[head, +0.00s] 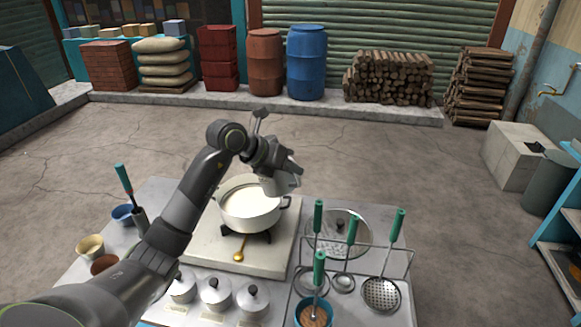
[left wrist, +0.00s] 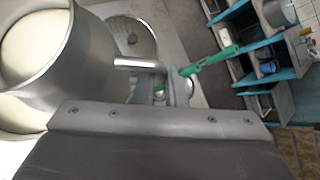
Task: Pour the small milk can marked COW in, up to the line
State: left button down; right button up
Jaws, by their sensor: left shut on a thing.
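A wide pot (head: 250,207) of white milk stands on a burner in the middle of the counter. My left gripper (head: 287,168) is above the pot's right side, shut on a small metal can (head: 280,185). In the left wrist view the can (left wrist: 85,75) is large at the upper left, with white milk inside. Its short handle (left wrist: 130,63) runs to the fingers of my left gripper (left wrist: 165,85). The pot's milk (left wrist: 15,145) shows below the can. I cannot make out a COW mark, the fill line or a pouring stream. My right gripper is not in view.
Several small lidded cans (head: 215,293) stand along the counter's front. Small bowls (head: 90,246) sit at the left. The floor behind the counter is clear.

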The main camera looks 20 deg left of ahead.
pick_arm(q)
jog(key=shift+r+p, duration=0.3)
jog(key=shift+r, duration=0.1)
jog(key=shift+f+n+h, duration=0.6)
jog(key=shift+f+h, duration=0.25)
jog(key=shift+h, duration=0.35)
jog(key=shift+w+a+r+n+h+b, duration=0.2)
jog(key=shift+a+n+h+b, duration=0.5)
jog(key=shift+h, duration=0.35)
jog(key=shift+w+a+r+n+h+b, duration=0.15)
jog(key=shift+a+n+h+b, duration=0.25)
jog(key=shift+n+h, duration=0.55)
jog(key=shift+a+h, duration=0.15)
jog(key=shift+h, duration=0.15)
jog(key=shift+w+a+r+n+h+b, duration=0.15)
jog(key=shift+a+n+h+b, duration=0.1)
jog(key=shift+a+h+b, duration=0.15)
jog(key=shift+w+a+r+n+h+b, duration=0.1)
jog(key=shift+a+n+h+b, duration=0.15)
jog(key=shift+b, duration=0.25)
jog(key=shift+a, duration=0.3)
jog(key=shift+r, duration=0.1)
